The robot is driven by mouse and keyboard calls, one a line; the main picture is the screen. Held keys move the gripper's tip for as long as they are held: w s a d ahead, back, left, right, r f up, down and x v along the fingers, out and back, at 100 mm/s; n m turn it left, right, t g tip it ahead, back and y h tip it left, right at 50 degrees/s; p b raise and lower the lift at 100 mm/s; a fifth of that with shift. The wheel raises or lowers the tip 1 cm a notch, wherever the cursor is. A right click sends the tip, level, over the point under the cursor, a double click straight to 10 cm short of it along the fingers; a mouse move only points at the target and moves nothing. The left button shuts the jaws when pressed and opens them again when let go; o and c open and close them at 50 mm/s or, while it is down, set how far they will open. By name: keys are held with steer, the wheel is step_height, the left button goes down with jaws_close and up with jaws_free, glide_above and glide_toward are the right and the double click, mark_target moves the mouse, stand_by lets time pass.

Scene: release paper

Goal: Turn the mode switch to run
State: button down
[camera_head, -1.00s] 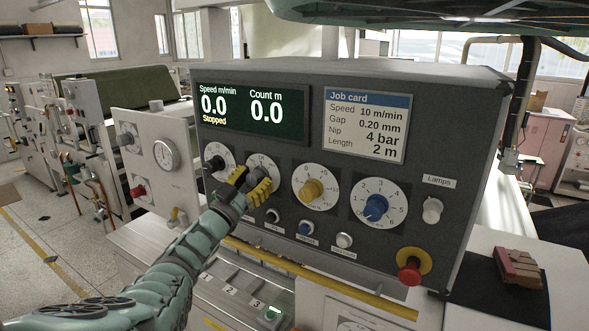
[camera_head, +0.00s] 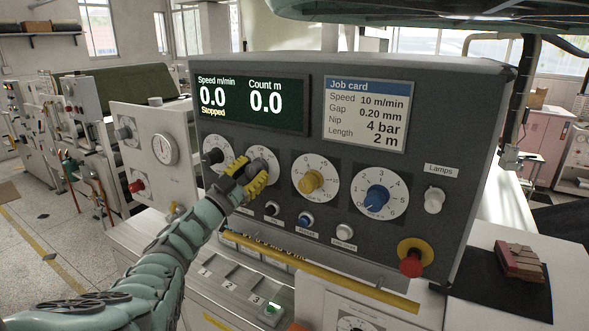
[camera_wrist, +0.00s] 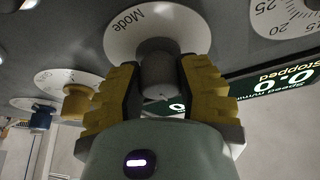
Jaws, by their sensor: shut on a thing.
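The mode switch is a grey knob (camera_head: 263,164) on a white round dial, on the front of the dark control panel (camera_head: 425,215). In the wrist view its knob (camera_wrist: 157,66) stands between my yellow finger pads, below the dial plate (camera_wrist: 126,28) lettered "Mode". My gripper (camera_head: 246,178) is shut on this knob; in the wrist view the fingers (camera_wrist: 158,84) flank it on both sides. The gripper hides part of the dial, and I cannot read which position the knob points to. The panel display (camera_head: 250,100) reads 0.0 speed, "Stopped".
A dark-knobbed dial (camera_head: 216,157) sits close on the left. A yellow knob (camera_head: 311,181) and blue knob (camera_head: 376,198) are on the right. Small push buttons (camera_head: 306,219) lie below. A red emergency button (camera_head: 411,263) is at lower right. A yellow bar (camera_head: 340,283) runs under the panel.

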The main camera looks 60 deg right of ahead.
steer(key=m+g+y+b, duration=0.1)
steer(key=m+b, duration=0.1)
steer(key=m, duration=0.2)
steer(key=m+g+y+b, duration=0.1)
steer(key=m+g+b, duration=0.1)
steer(key=m, duration=0.2)
steer(key=shift+s+d+m, duration=0.1)
steer(key=shift+m, duration=0.2)
steer(key=shift+r, duration=0.1)
steer(key=c, duration=0.6)
jaws_free()
steer(key=shift+o, duration=0.2)
